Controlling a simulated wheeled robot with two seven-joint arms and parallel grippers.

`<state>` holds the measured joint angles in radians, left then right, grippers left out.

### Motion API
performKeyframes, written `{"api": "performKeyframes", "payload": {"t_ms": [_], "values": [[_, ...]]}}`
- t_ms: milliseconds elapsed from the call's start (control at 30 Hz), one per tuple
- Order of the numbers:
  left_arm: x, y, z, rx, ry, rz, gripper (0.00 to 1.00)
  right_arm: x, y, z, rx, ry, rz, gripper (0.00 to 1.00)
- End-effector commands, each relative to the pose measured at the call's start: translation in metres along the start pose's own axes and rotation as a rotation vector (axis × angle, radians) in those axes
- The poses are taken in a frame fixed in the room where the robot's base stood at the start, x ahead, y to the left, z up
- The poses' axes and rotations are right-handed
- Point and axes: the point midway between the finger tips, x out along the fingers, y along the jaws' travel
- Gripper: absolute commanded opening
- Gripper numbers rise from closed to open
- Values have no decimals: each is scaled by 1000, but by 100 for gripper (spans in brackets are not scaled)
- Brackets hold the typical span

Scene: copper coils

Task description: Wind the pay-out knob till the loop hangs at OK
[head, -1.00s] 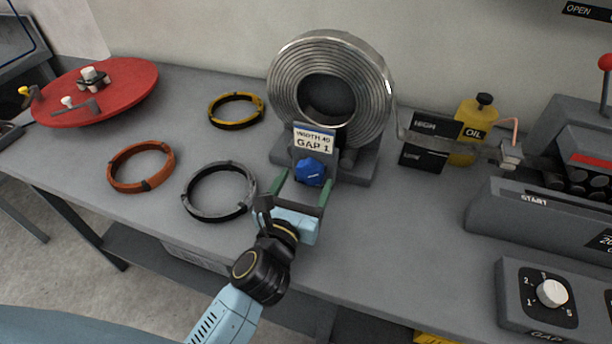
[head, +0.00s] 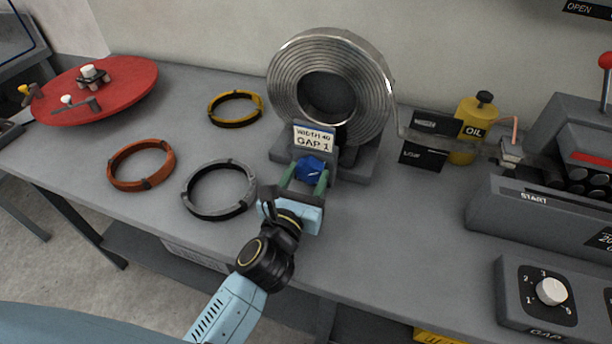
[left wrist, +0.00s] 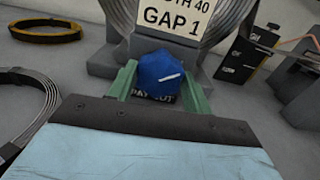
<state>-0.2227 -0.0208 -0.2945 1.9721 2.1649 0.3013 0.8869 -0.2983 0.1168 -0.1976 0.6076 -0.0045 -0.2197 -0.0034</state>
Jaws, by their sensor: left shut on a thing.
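The blue pay-out knob (head: 311,167) sits on the front of the coil stand, under a card reading "WIDTH 40 GAP 1". My left gripper (head: 306,178) is shut on the knob, one green finger on each side; the left wrist view shows the knob (left wrist: 160,75) between them, with a white pointer line. The metal strip (head: 402,130) runs from the big steel coil (head: 380,85) toward the machine at right, by the dark HIGH (head: 438,123) and LOW (head: 422,156) panels. My right gripper is out of view.
Orange (head: 141,183), grey (head: 190,206) and yellow (head: 212,121) rings lie left of the stand. A red turntable (head: 135,79) is at far left. A GAP dial (head: 551,291) is at front right.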

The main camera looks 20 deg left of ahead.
Motion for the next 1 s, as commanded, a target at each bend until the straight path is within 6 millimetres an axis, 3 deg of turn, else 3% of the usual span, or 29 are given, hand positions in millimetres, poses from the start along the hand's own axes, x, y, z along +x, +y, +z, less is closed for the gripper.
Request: {"api": "performKeyframes", "payload": {"t_ms": [367, 767, 1000], "values": [[0, -1, 2, 153, 2, -1, 27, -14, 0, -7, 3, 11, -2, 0], [0, -2, 2, 516, 1, -2, 27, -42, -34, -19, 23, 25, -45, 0], [0, -3, 1, 719, 1, -2, 27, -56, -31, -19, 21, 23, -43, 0]]}}
